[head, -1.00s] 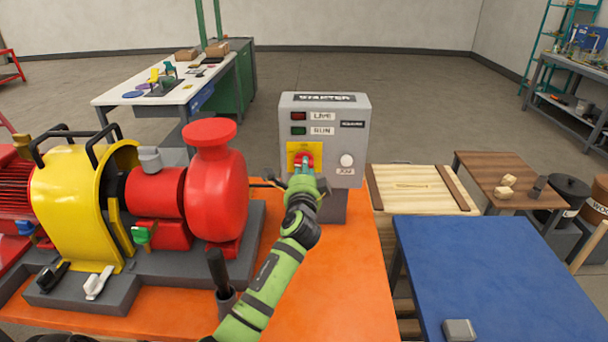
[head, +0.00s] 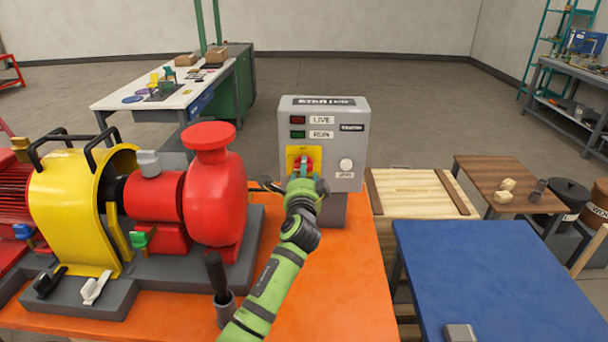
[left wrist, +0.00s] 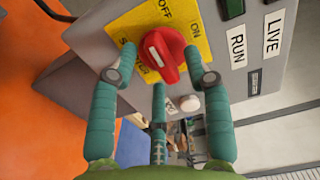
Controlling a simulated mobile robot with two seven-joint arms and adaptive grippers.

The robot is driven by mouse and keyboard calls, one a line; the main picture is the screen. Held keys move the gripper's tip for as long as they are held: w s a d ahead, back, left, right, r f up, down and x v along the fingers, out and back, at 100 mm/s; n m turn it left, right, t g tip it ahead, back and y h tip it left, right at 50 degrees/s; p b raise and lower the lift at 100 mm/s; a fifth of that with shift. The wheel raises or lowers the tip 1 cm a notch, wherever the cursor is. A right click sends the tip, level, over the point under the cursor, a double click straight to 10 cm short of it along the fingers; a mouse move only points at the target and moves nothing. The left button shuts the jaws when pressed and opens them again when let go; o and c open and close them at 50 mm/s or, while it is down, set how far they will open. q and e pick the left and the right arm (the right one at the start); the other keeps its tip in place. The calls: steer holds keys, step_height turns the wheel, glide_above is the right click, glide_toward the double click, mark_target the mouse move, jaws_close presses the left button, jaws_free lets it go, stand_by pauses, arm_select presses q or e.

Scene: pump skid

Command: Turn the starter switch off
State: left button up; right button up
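The starter switch is a red knob (head: 303,161) on a yellow plate on the front of the grey starter box (head: 357,110). In the left wrist view the knob (left wrist: 160,52) has a white mark; OFF and ON labels are on the plate (left wrist: 190,18). I cannot tell which label the mark points to. My left gripper (head: 303,178) is at the box front. In the left wrist view its teal fingers (left wrist: 159,78) are spread around the knob, close to its sides; contact is not clear. My right gripper is not in view.
The box has a red LIVE lamp (head: 297,120), a green RUN lamp (head: 298,134) and a white button (head: 346,165). The red pump (head: 215,195) and yellow guard (head: 70,205) stand left on the orange table (head: 350,290). A blue table (head: 490,280) is at right.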

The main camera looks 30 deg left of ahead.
arm_select(q)
steer(key=v, duration=1.2)
steer(key=shift+f, duration=0.1)
